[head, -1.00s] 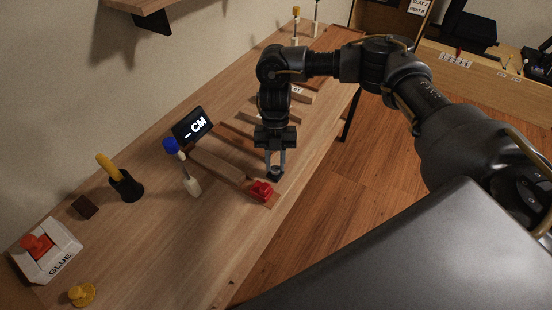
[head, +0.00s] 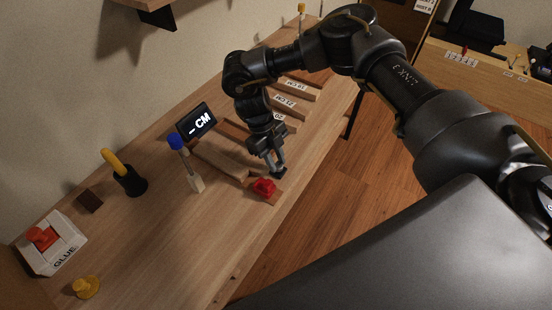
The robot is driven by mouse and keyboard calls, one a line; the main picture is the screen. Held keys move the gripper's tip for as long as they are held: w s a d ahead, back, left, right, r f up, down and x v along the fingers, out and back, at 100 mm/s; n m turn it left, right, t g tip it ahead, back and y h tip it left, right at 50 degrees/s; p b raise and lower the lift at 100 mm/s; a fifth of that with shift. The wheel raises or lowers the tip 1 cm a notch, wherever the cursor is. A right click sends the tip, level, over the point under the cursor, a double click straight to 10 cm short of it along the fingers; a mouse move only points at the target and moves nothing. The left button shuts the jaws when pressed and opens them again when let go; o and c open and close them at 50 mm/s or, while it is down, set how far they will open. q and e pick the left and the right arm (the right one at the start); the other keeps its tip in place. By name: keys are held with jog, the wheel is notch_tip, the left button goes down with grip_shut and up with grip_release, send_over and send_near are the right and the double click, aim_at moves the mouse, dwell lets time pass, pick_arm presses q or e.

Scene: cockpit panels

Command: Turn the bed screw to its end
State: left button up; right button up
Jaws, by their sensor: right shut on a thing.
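A red knob (head: 264,187), which looks like the bed screw's head, sits at the front end of the wooden bed (head: 222,160) near the bench's front edge. My right gripper (head: 278,171) points down just behind and to the right of the red knob. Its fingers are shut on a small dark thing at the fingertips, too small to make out. I cannot tell whether it touches the knob. My left gripper is out of view.
Labelled wooden bars (head: 284,103) lie farther back. A glue box (head: 53,246), a yellow knob (head: 86,287) and a black cup (head: 131,183) are at left.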

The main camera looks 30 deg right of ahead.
jog(key=shift+n, duration=0.9)
jog(key=o, duration=1)
jog(key=b+v, duration=0.1)
jog(key=v, duration=0.9)
jog(key=shift+a+r, duration=0.4)
